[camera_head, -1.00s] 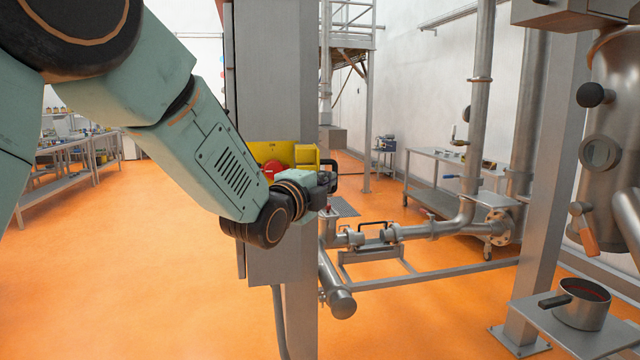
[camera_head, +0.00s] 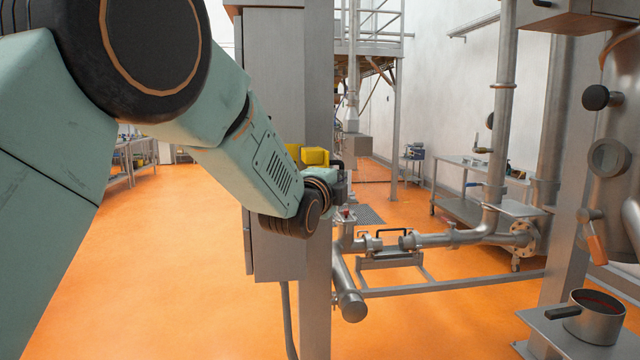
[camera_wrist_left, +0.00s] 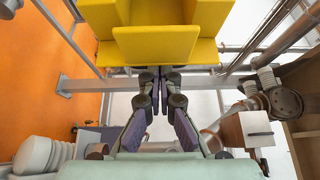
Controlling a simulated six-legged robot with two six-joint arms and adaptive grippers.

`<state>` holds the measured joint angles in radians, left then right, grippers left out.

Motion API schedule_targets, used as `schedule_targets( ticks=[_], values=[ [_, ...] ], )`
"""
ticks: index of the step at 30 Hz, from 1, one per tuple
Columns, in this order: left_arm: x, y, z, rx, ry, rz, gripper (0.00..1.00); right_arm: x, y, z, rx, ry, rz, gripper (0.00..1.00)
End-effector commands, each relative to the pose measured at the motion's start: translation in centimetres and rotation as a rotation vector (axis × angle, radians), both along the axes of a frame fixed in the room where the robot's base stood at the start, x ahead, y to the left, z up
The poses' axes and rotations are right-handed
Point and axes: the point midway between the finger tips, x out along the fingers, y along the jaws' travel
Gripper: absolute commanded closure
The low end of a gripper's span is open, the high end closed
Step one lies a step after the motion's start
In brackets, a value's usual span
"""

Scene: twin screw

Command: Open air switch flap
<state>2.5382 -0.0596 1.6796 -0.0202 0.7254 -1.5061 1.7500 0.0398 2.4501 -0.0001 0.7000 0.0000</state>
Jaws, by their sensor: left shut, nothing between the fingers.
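The yellow switch box (camera_head: 316,157) is on the side of the grey cabinet and column, partly hidden behind my left arm. In the left wrist view, its yellow panel (camera_wrist_left: 168,46) fills the upper middle, with yellow side walls beyond. I cannot tell which part is the flap or how far it stands open. No red switch part shows now. My left gripper (camera_head: 345,184) is beside the box. In the wrist view, its fingers (camera_wrist_left: 160,85) are closed together and empty, with tips at the panel's lower edge; I cannot tell whether they touch. My right gripper is not in view.
The tall grey cabinet (camera_head: 275,90) and column stand directly by my left arm. Steel pipes (camera_head: 430,240) run low to the right. A pot (camera_head: 594,316) sits on a metal shelf at lower right.

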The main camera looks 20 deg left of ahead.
Motion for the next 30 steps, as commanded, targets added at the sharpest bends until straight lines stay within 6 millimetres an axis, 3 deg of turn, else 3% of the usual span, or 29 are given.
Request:
schedule_targets(
  ticks=[30],
  values=[
    [2.7,-1.3,0.0,0.001,0.000,-0.007,1.00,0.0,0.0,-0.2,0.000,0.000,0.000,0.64]
  ],
)
